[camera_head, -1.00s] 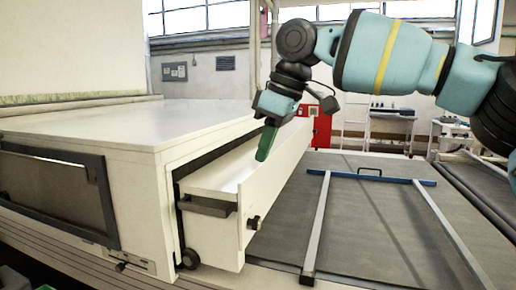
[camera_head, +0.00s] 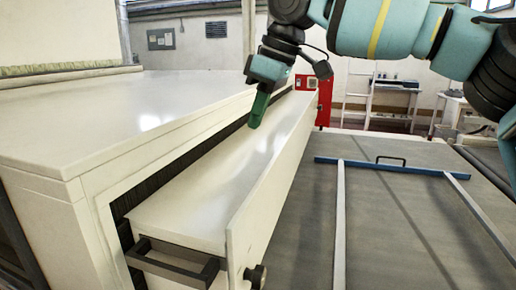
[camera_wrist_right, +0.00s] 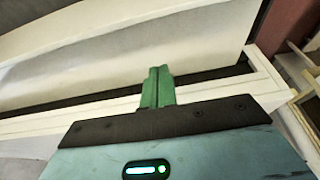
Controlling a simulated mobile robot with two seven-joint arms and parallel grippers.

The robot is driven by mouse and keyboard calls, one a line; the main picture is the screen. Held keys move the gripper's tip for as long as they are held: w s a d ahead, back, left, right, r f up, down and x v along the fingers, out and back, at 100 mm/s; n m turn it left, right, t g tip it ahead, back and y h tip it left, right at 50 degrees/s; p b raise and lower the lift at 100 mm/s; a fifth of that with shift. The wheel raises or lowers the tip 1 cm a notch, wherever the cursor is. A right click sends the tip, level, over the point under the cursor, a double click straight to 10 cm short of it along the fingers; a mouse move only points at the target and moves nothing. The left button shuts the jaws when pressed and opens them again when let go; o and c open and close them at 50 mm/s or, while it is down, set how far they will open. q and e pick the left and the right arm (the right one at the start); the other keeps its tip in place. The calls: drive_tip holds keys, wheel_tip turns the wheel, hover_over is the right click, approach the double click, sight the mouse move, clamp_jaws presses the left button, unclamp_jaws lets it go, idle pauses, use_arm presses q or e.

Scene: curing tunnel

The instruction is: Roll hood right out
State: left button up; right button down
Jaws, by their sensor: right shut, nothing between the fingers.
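The right hood (camera_head: 205,195) is a long white box standing partly out of the right side of the larger white tunnel housing (camera_head: 110,115). A dark bar handle (camera_head: 175,265) is on its near end, and a dark round knob (camera_head: 255,276) is at its lower right. My right gripper (camera_head: 258,112) has green fingers that are shut and empty, pointing down over the far part of the hood. Whether the tips touch it I cannot tell. In the right wrist view the green fingers (camera_wrist_right: 158,86) lie together before white panels and a dark gap. My left gripper is not in view.
A grey bed (camera_head: 385,220) lies right of the hood, with a blue crossbar (camera_head: 380,166) and pale rails on it. A red cabinet (camera_head: 322,98) and a white shelf stand behind. The bed beside the hood is mostly clear.

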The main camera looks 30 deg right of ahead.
approach(236, 176)
drive_tip(key=x, duration=0.5)
drive_tip(key=shift+f, duration=0.1)
drive_tip(key=s+d, duration=0.1)
drive_tip(key=s+d+p, duration=0.1)
drive_tip(key=shift+s+d+r, duration=0.1)
drive_tip(key=shift+s+r, duration=0.2)
drive_tip(key=shift+r, duration=0.05)
drive_tip(key=shift+s+d+f, duration=0.1)
drive_tip(key=shift+s+d, duration=0.05)
drive_tip(key=shift+s, duration=0.1)
drive_tip(key=shift+f, duration=0.1)
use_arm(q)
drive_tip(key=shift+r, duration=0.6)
use_arm(e)
drive_tip(key=shift+d, duration=0.1)
